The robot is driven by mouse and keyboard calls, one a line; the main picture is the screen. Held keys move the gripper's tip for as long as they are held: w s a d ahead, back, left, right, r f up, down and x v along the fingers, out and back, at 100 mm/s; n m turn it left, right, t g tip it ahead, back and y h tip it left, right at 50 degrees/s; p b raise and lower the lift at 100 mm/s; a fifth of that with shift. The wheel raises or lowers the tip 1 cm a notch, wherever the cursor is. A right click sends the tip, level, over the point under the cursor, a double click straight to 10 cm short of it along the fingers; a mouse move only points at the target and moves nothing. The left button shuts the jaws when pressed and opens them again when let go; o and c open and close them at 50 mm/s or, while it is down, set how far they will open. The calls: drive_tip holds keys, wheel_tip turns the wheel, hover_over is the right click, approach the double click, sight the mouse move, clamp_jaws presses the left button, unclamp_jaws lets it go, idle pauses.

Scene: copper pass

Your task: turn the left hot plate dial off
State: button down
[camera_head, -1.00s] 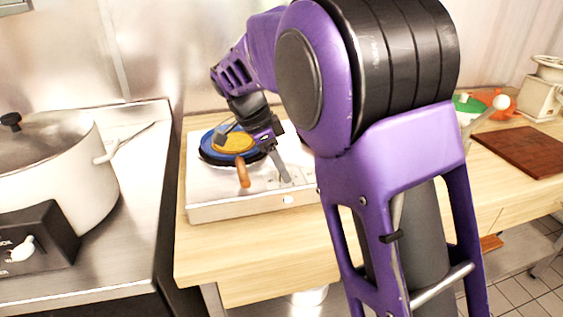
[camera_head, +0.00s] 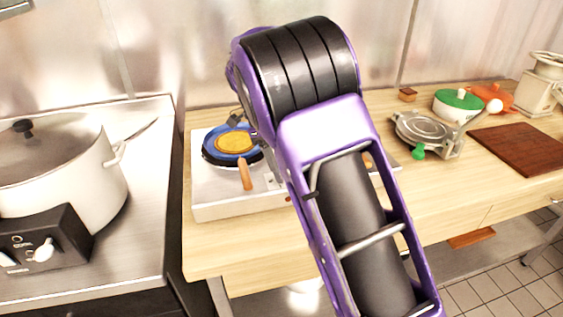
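The white hot plate (camera_head: 225,207) stands on the wooden counter with a blue-rimmed pan (camera_head: 213,156) on it. A small grey panel (camera_head: 271,181) shows at its right, beside my arm. No dial is clearly visible on this unit, whose right part my arm covers. At far left, a black control box (camera_head: 66,228) in front of a large pot carries a white dial (camera_head: 43,251), and part of another white knob (camera_head: 6,260) shows. I cannot tell which dial is the task's. My gripper is hidden behind my purple arm.
The large lidded pot (camera_head: 92,185) stands on the steel worktop (camera_head: 140,220). A food disc (camera_head: 235,142) is in the pan, whose wooden handle (camera_head: 245,174) points forward. A round metal iron (camera_head: 425,128), green-lidded pot (camera_head: 458,104) and brown board (camera_head: 520,149) sit on the right.

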idle(0.4)
drive_tip(key=shift+c, duration=2.3)
unclamp_jaws()
drive_tip(key=p+v, duration=0.3)
drive_tip(key=v, duration=1.4)
drive_tip(key=shift+w, duration=0.25)
drive_tip(key=shift+a+r, duration=0.15)
drive_tip(key=shift+a, duration=0.05)
